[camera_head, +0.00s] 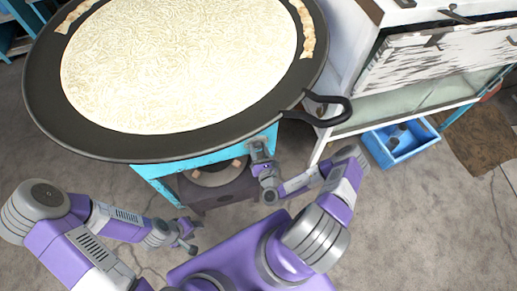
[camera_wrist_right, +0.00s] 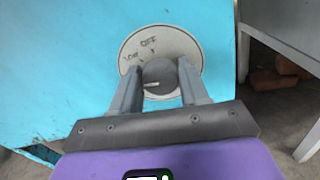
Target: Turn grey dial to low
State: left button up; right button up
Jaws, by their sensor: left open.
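The grey dial (camera_wrist_right: 160,73) sits on a round pale plate (camera_wrist_right: 186,45) on the blue stand in the right wrist view. "OFF" is written above it and "LOW" at its upper left. A light mark on the dial lies at its lower left. My right gripper (camera_wrist_right: 160,80) has one finger on each side of the dial, very close to it; I cannot tell whether they press on it. In the head view, my right gripper (camera_head: 261,152) is at the blue stand's front and hides the dial. My left gripper (camera_head: 190,235) is open and empty, low over the floor.
A wide black pan (camera_head: 45,95) with a pale layer of contents (camera_head: 180,65) stands on the blue stand (camera_head: 160,172); its handle (camera_head: 335,112) sticks out right. A burner (camera_head: 215,175) is below. A white cabinet (camera_head: 345,60) and blue crate (camera_head: 400,142) are at the right.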

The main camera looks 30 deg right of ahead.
jog(key=shift+c, duration=1.1)
jog(key=m+p, duration=0.2)
jog(key=m, duration=0.1)
jog(key=shift+s+d+f+m+p, duration=0.1)
jog(key=shift+m+p, duration=0.5)
jog(key=shift+m, duration=1.8)
jog(key=o, duration=1)
jog(key=shift+o, duration=0.2)
